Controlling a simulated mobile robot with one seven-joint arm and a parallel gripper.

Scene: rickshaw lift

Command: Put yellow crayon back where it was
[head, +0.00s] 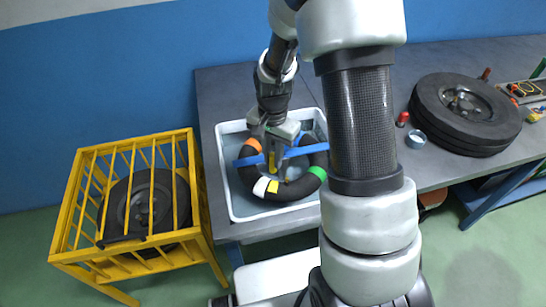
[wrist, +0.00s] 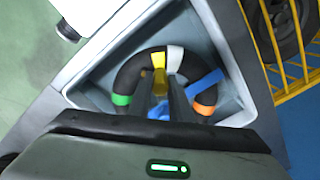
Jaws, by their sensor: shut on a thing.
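My gripper (head: 275,174) points down into a white basin, inside the ring of a black tube. It is shut on a small yellow piece (head: 272,162), which looks like the yellow crayon. In the wrist view, yellow (wrist: 160,88) shows between the fingers (wrist: 160,82), but the fingers hide most of it. The black inner tube (head: 290,190) lies in the basin and carries white, yellow, green and orange patches. The yellow patch (head: 273,187) on its near side also shows in the wrist view (wrist: 159,60).
The white basin (head: 226,190) stands on a grey bench (head: 215,95). A blue strip (head: 314,149) crosses the tube. A yellow cage (head: 75,220) with a tire stands left. A large tire (head: 440,108), a red can (head: 402,119) and a tape roll (head: 416,139) are right.

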